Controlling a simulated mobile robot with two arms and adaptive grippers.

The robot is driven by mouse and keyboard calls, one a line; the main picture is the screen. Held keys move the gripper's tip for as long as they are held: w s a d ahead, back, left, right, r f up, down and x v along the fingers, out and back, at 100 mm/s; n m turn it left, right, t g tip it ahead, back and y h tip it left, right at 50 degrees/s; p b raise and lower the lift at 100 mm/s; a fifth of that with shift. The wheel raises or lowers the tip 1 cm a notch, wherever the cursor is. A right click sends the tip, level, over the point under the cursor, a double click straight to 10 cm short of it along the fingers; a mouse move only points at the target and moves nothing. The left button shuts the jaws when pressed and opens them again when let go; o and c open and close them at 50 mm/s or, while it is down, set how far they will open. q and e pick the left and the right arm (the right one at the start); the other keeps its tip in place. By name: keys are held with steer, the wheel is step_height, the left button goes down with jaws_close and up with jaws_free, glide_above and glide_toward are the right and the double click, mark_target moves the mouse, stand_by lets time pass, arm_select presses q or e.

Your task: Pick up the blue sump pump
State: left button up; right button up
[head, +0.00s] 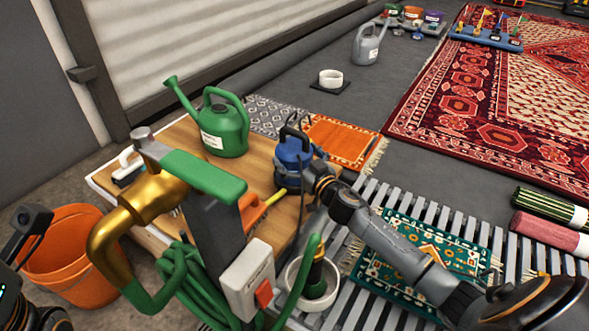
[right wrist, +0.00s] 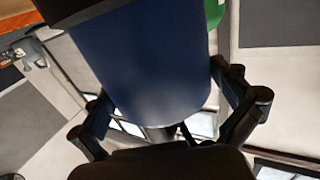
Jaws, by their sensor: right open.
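The blue sump pump (head: 291,150) stands on the wooden tabletop, with a dark handle on top and a yellow piece near its foot. My right gripper (head: 312,168) is at its right side. In the right wrist view the pump's blue body (right wrist: 150,65) fills the space between the open fingers (right wrist: 172,112). A narrow gap shows beside the right finger; contact on either side is unclear. The pump's lower part is partly hidden by the gripper in the head view. Part of my left arm, perhaps its gripper (head: 28,222), shows at the left edge, cut off.
A green watering can (head: 224,130) stands behind and left of the pump. A brass tap with a green handle (head: 203,175) rises in front. An orange bucket (head: 70,262) is at lower left. A white ring-shaped pot (head: 312,290) stands nearer, below the pump. Rugs lie right and behind.

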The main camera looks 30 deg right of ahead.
steer(key=shift+w, duration=0.35)
steer(key=c, duration=1.4)
steer(key=shift+r, duration=0.3)
steer(key=shift+c, duration=0.3)
steer(key=shift+r, duration=0.1)
